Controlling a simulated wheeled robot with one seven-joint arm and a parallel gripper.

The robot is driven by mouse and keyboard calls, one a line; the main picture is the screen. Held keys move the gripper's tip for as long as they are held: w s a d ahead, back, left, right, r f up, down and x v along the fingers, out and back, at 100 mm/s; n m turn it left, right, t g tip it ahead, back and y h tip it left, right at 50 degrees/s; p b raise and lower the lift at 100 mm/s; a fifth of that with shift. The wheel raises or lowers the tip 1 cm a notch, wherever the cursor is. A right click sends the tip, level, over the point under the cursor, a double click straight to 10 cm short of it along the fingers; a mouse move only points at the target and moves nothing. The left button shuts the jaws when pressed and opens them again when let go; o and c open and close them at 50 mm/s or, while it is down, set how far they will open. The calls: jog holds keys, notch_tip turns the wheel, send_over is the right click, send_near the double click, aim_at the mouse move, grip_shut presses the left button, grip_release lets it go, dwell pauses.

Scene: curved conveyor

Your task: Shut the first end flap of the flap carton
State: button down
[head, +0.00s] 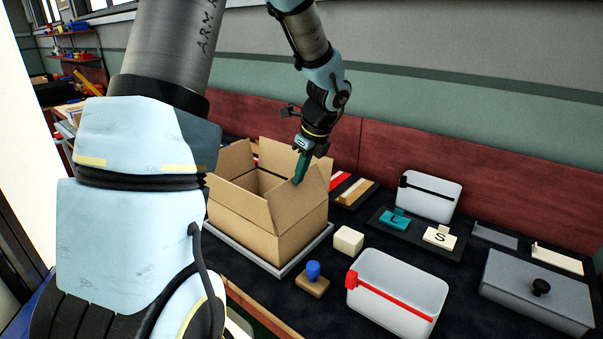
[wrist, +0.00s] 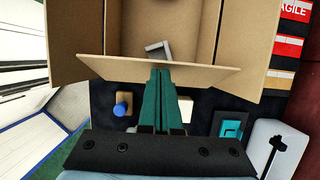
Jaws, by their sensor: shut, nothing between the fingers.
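The flap carton (head: 262,225) is an open brown cardboard box on a grey tray (head: 282,272), with its visible flaps standing up or splayed outward. Its right-hand flap (head: 314,183) is tilted up and out. My gripper (head: 297,181) is shut and empty, with its green fingers pointing down at that flap. In the wrist view the closed fingertips (wrist: 160,69) are at the middle of the near flap (wrist: 115,66); I cannot tell whether they touch it. A grey angled item (wrist: 157,48) shows inside the carton. The carton's far interior is partly hidden in the head view.
A cream block (head: 348,240) and a blue-knobbed stamp (head: 313,279) stand close to the carton's right. A white bin with a red strip (head: 398,300), letter blocks (head: 440,237) and a grey lidded box (head: 537,290) lie farther right. A red-brown wall panel (head: 430,165) runs behind.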

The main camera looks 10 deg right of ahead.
jog(key=w+a+f+p, duration=0.2)
jog(key=w+a+f, duration=0.4)
jog(key=f, duration=0.2)
jog(key=shift+w+a+f, duration=0.2)
jog(key=shift+w+f, duration=0.15)
jog(key=shift+w, duration=0.05)
dwell(0.7)
dwell(1.5)
